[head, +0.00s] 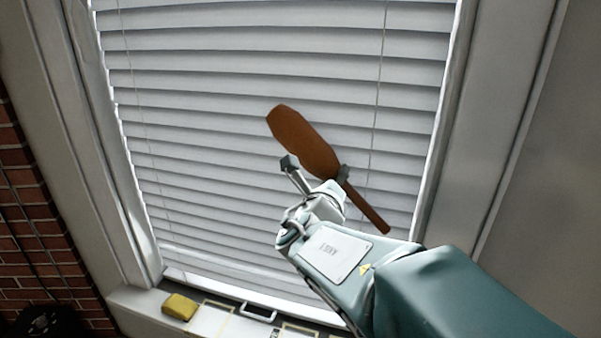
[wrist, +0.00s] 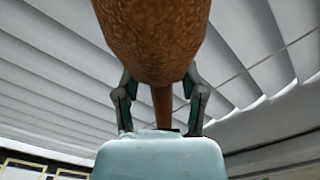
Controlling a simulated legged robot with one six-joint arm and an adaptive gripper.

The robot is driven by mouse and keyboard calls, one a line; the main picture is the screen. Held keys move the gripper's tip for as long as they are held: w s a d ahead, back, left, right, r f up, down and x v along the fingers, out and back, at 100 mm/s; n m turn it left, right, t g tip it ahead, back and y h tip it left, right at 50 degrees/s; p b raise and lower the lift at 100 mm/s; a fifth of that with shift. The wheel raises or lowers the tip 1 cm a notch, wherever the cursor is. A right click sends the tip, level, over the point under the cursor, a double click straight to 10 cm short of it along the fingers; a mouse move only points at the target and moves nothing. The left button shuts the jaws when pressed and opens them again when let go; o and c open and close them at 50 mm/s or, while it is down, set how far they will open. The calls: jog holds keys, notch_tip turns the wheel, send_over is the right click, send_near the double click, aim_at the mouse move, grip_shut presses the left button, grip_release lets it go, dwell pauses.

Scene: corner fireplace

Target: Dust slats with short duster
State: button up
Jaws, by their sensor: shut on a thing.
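The short duster (head: 302,142) has a brown, paddle-shaped head and a thin brown handle. My gripper (head: 317,172) is shut on it near where the head meets the handle. The head points up and left, and the handle end sticks out down and right. The slats (head: 220,90) are white horizontal blinds filling the window behind the duster. In the wrist view the duster head (wrist: 152,40) fills the top middle, with the fingers (wrist: 160,95) on both sides of the handle. I cannot tell whether the head touches the slats.
A yellow sponge-like block (head: 180,306) lies on the white sill at the lower left. Beside it are yellow-outlined areas and a grey handle-shaped thing (head: 259,313). White window frames stand on both sides. A brick wall (head: 32,220) is at the far left. Thin cords hang before the slats.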

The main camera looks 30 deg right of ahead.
aim_at(263, 159)
jog(key=shift+w+a, duration=5.85)
jog(key=shift+w, duration=0.05)
jog(key=shift+v, duration=2.95)
jog(key=shift+v, duration=1.45)
